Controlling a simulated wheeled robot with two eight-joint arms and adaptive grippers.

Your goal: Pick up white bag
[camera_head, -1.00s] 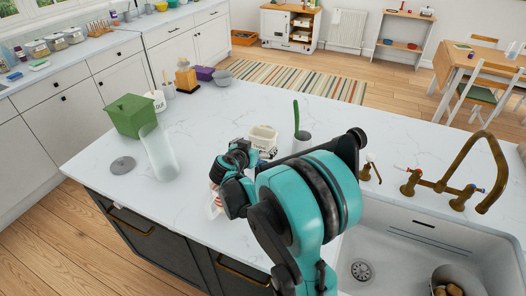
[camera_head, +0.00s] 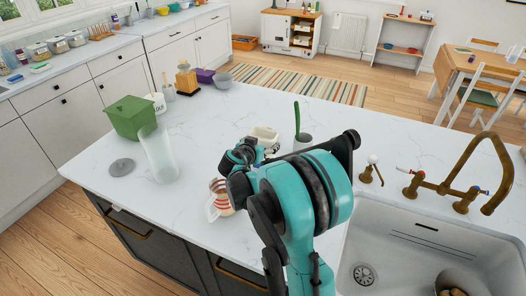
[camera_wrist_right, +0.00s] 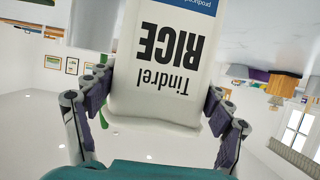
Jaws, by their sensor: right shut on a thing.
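A white bag (camera_wrist_right: 155,45) with black lettering "Tindrel RICE" and a blue patch fills the middle of the right wrist view, its print upside down. My right gripper (camera_wrist_right: 160,103) has a finger on each side of the bag and is shut on it. In the head view, my right arm reaches over the island, and its gripper (camera_head: 240,156) is largely hidden by its own links. My left gripper is not in view.
A clear jug with red marks (camera_head: 219,200) stands close beside my right gripper. A glass cylinder (camera_head: 158,154) and green box (camera_head: 130,117) are left; the sink (camera_head: 430,235) is right.

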